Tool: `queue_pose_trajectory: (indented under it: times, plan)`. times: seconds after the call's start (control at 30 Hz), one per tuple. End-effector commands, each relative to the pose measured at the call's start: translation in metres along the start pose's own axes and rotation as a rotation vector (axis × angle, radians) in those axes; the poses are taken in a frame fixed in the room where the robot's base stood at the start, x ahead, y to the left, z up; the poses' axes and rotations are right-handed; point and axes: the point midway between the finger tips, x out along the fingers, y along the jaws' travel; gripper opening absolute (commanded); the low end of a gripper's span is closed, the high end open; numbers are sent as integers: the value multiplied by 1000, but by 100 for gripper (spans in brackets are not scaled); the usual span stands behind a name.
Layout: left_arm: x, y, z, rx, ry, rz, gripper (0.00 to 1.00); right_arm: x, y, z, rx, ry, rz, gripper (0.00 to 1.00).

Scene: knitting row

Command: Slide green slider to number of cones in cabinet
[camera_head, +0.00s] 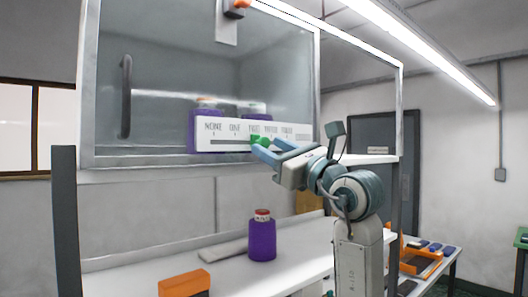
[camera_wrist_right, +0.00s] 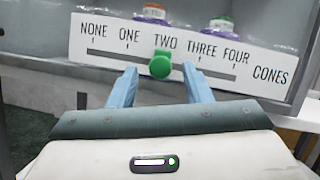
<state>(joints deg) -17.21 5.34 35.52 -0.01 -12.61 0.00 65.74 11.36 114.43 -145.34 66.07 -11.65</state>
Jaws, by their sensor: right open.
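A white scale plate (camera_head: 205,138) marked NONE to FOUR is fixed on the cabinet front. The wrist view also shows the plate (camera_wrist_right: 95,35), with the word CONES at its right end. The round green slider (camera_wrist_right: 160,65) sits in its slot below TWO. In the head view the slider (camera_head: 256,141) is partly hidden by my fingers. My open right gripper (camera_wrist_right: 159,70) has one blue finger on each side of the slider, with gaps on both sides. Two purple cones (camera_head: 205,117) show inside the glass-fronted cabinet (camera_head: 200,160), partly hidden by the plate. My left gripper is out of view.
Another purple cone (camera_head: 262,238) stands on the white shelf (camera_head: 130,280) below the cabinet. An orange block (camera_head: 184,284) lies at the shelf's front. The cabinet door has a dark vertical handle (camera_head: 126,97). A side table with orange trays (camera_head: 420,262) stands at right.

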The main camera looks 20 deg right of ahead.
Motion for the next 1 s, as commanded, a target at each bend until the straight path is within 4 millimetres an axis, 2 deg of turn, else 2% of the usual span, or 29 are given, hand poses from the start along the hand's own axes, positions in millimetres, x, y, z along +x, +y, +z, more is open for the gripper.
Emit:
queue_pose_trajectory:
  times: [0.03, 0.2, 0.4, 1.0]
  plan:
    - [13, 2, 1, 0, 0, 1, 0, -15, 1, -5, -6, -2, -3, 45]
    - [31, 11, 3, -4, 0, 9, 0, -49, 0, -4, -6, -2, -3, 45]
    - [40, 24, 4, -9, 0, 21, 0, -71, 0, -1, -3, -2, -1, 45]
    - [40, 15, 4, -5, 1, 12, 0, -76, 0, 0, 0, -2, 2, 45]
